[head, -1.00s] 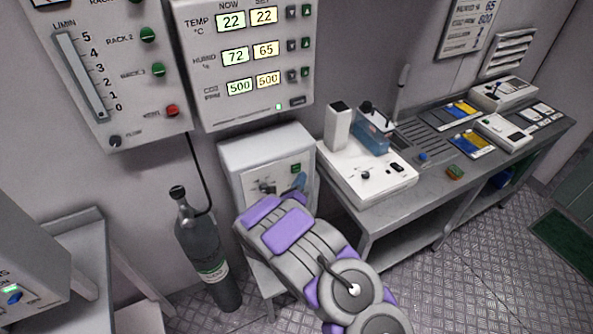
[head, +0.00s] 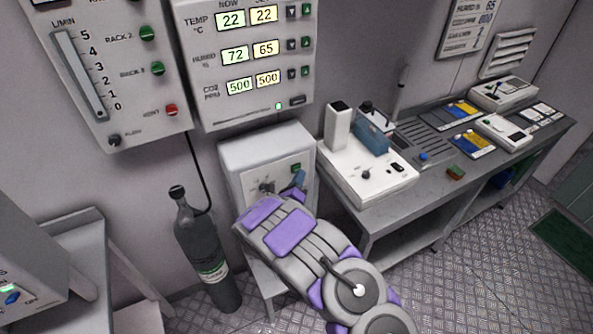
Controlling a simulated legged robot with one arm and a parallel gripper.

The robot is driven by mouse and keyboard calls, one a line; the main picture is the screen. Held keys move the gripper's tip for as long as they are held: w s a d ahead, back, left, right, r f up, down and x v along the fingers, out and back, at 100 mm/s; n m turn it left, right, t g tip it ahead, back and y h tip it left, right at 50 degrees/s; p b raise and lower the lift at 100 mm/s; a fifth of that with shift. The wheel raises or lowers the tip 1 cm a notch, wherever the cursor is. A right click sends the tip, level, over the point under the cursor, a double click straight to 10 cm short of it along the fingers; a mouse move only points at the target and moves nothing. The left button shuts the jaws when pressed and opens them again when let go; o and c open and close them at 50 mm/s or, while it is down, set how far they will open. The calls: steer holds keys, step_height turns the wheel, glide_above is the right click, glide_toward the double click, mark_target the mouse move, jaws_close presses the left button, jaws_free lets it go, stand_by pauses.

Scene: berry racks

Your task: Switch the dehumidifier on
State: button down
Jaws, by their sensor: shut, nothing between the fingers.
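A pale grey box unit (head: 268,148), which I take to be the dehumidifier, stands against the wall under the display panel. Its front bears a green button (head: 296,168) at upper right. A small grey fitting shows on its front at left, and a blue piece shows just above my arm; I cannot tell whether the blue piece belongs to the box. My gripper (head: 262,212), seen from behind in purple and grey, is in front of the box's lower front. It is shut and empty. Its fingertips and the lower front are hidden, so contact cannot be told.
The display panel (head: 205,95) above reads humidity 72 beside 65. A flow panel (head: 80,25) hangs at left. A dark gas cylinder (head: 208,255) stands left of my arm. A bench (head: 350,205) with instruments runs along the right.

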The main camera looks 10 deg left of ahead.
steer(key=shift+w+a, duration=0.2)
steer(key=shift+w, duration=0.1)
stand_by(0.6)
steer(key=shift+s+d, duration=0.5)
steer(key=shift+s, duration=0.25)
steer(key=shift+s+d+p, duration=0.4)
steer(key=shift+s+d, duration=0.35)
steer(key=shift+s, duration=0.3)
steer(key=shift+s+d+p, duration=0.4)
steer(key=shift+s+d, duration=0.3)
steer(key=shift+s, duration=0.35)
